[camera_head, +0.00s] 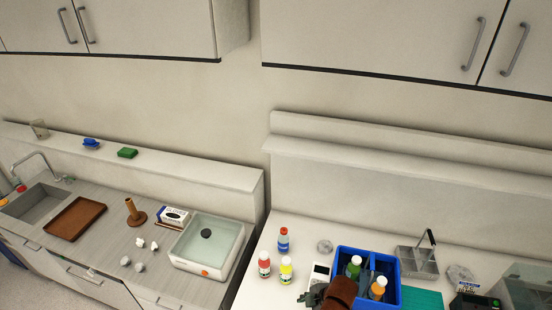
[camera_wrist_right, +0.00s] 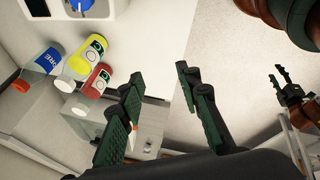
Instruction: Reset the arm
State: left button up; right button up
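My right gripper (camera_head: 312,297) shows at the bottom of the head view, in front of the blue crate (camera_head: 338,262) and right of the yellow-label bottle (camera_head: 286,272). In the right wrist view its fingers (camera_wrist_right: 170,110) are spread with nothing between them. My left gripper (camera_wrist_right: 283,84) is at the right of that view, its small fingers apart and empty. It is out of the head view. A red-label bottle (camera_head: 264,266) and a blue bottle with a red cap (camera_head: 283,240) stand on the counter. All three bottles are apart from the right fingers.
The blue crate holds bottles with green and orange caps (camera_head: 377,289). A white basin (camera_head: 206,250) stands on the left counter. Free counter lies behind the bottles.

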jog(key=s+d+f+m+h, duration=0.2)
jog(key=s+d+m+h, duration=0.3)
jog(key=s+d+m, duration=1.7)
notch_tip(320, 180, down, 40)
jog(key=d+n+b, duration=0.2)
jog(key=n+b, duration=0.1)
jog(key=b, duration=0.9)
jog(key=s+f+b, duration=0.4)
jog(key=s+f, duration=0.3)
jog(key=f, duration=0.3)
jog(key=s+f+g+b, duration=0.1)
jog(key=s+f+b, duration=0.3)
jog(key=s+f, duration=0.3)
jog(key=s+f+n+y+b, duration=0.1)
jog(key=s+f+b, duration=0.3)
jog(key=f, duration=1.1)
jog(key=s, duration=0.3)
jog(key=shift+s+g, duration=0.2)
jog(key=shift+g, duration=0.2)
jog(key=shift+f, duration=0.1)
